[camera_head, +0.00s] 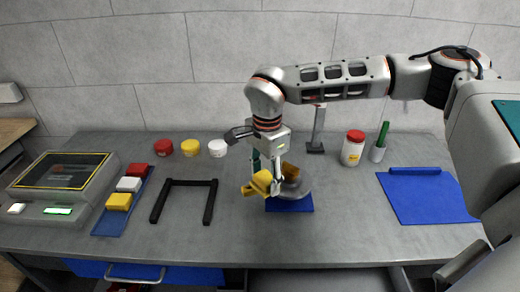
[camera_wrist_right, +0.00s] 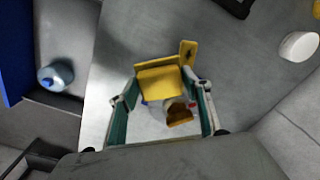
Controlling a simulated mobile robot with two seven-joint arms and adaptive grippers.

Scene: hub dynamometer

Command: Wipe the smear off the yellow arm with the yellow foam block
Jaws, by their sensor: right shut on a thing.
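My right gripper (camera_head: 268,186) is shut on a yellow block (camera_wrist_right: 160,82), which looks like the foam block, above the blue mat (camera_head: 290,206). The block is between the teal fingers in the right wrist view, and it also shows in the head view (camera_head: 262,181). A yellow tab (camera_wrist_right: 188,52), seemingly the end of the yellow arm, sticks out beside the block and bears a small dark mark. I cannot tell whether block and tab touch. The grey rounded hub (camera_head: 296,187) is partly hidden by the gripper. An orange-brown piece (camera_wrist_right: 179,115) lies near it. My left gripper is out of view.
A blue tray (camera_head: 104,222) at left holds red, white and yellow blocks. A black frame (camera_head: 184,183) stands between tray and hub. Red, yellow and white round containers (camera_head: 190,147) line the back. A red-lidded jar (camera_head: 353,148) and blue sheet (camera_head: 425,197) are at right.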

